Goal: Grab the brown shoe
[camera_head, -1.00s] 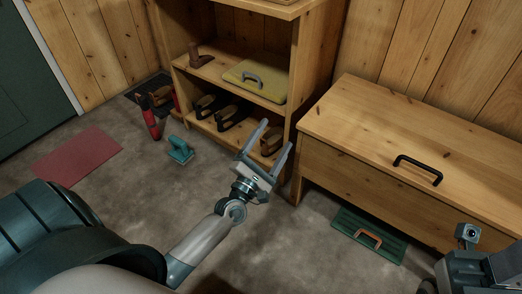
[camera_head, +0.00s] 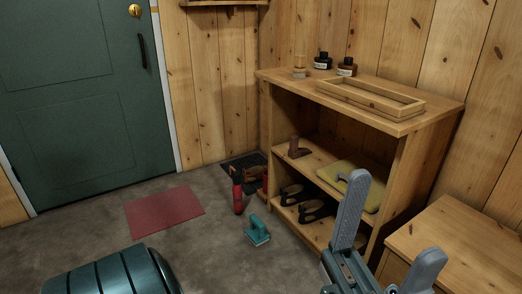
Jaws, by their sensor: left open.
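The shelf unit (camera_head: 408,165) holds the shoe-like items. A small brown boot-shaped item (camera_head: 298,150) stands on its middle shelf. On the lower shelf are dark shoes with brownish parts, one at the left (camera_head: 291,194) and one beside it (camera_head: 314,211). A brown item (camera_head: 254,174) also sits on the dark mat by the wall. I cannot tell for sure which is the brown shoe. My left gripper (camera_head: 393,222) is open and empty, large in the foreground before the shelf's right side. It hides part of the lower shelf. My right gripper is out of view.
A wooden tray (camera_head: 371,98) and small bottles (camera_head: 323,61) stand on the shelf top. A yellow cushion-like item (camera_head: 355,187) lies on the middle shelf. A red item (camera_head: 238,190) and teal brush-like item (camera_head: 257,232) stand on the floor. The bench (camera_head: 447,236) is at right.

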